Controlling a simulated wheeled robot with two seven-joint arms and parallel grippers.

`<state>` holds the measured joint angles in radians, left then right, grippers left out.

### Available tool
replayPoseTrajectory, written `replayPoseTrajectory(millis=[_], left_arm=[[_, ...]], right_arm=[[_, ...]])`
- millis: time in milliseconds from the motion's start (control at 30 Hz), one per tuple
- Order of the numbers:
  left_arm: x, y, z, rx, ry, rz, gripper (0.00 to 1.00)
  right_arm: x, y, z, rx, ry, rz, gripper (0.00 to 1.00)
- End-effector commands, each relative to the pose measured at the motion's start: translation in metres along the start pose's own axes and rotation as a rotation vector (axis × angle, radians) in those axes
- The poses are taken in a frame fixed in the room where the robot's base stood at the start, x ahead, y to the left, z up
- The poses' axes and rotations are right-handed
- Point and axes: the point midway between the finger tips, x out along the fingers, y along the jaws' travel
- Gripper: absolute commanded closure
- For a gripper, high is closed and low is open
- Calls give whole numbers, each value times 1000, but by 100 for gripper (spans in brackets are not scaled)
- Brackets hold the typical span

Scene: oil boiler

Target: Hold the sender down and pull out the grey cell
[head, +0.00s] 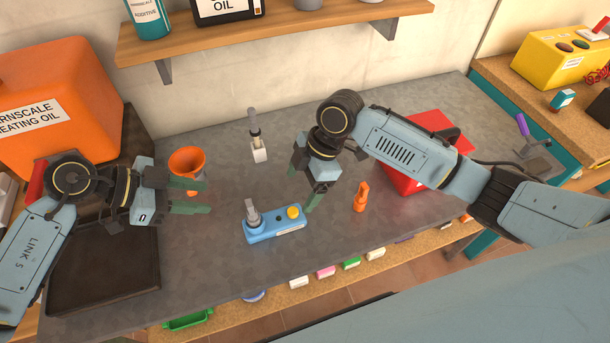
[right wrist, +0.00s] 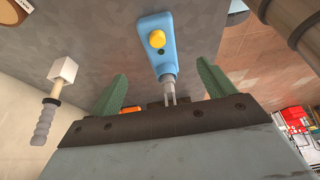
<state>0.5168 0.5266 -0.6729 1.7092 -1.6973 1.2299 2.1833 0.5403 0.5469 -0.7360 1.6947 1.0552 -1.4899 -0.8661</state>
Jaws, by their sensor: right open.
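The blue sender (head: 275,228), with a yellow button (head: 293,211) on its right end, lies on the grey bench. The grey cell (head: 252,213) stands up from its left end. In the right wrist view the sender (right wrist: 153,24) is ahead, and the grey cell (right wrist: 169,86) shows between the green fingers, apart from both. My right gripper (head: 303,188) is open and empty, above and behind the sender's right end. My left gripper (head: 205,196) is open and empty, left of the sender, in front of the orange funnel.
An orange funnel (head: 186,161) stands close to my left gripper's fingers. A white-headed tool (head: 258,150) is behind the sender. A small orange object (head: 361,197) stands to its right, and a red box (head: 399,181) lies behind my right arm. The bench in front is clear.

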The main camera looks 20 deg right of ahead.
Motion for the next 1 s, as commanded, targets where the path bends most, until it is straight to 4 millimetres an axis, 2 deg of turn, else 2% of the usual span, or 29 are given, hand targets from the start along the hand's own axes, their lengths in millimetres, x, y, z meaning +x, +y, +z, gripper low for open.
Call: replayPoseTrajectory(millis=[300,500,700,1000], left_arm=[[0,0,0,0,0,0,64],[0,0,0,0,0,0,64],[0,0,0,0,0,0,64],[0,0,0,0,0,0,64]], right_arm=[[64,-1,-1,3,1,-3,18],[96,0,0,4,1,-2,18],[112,0,0,3,2,1,18],[114,0,0,3,1,1,18]])
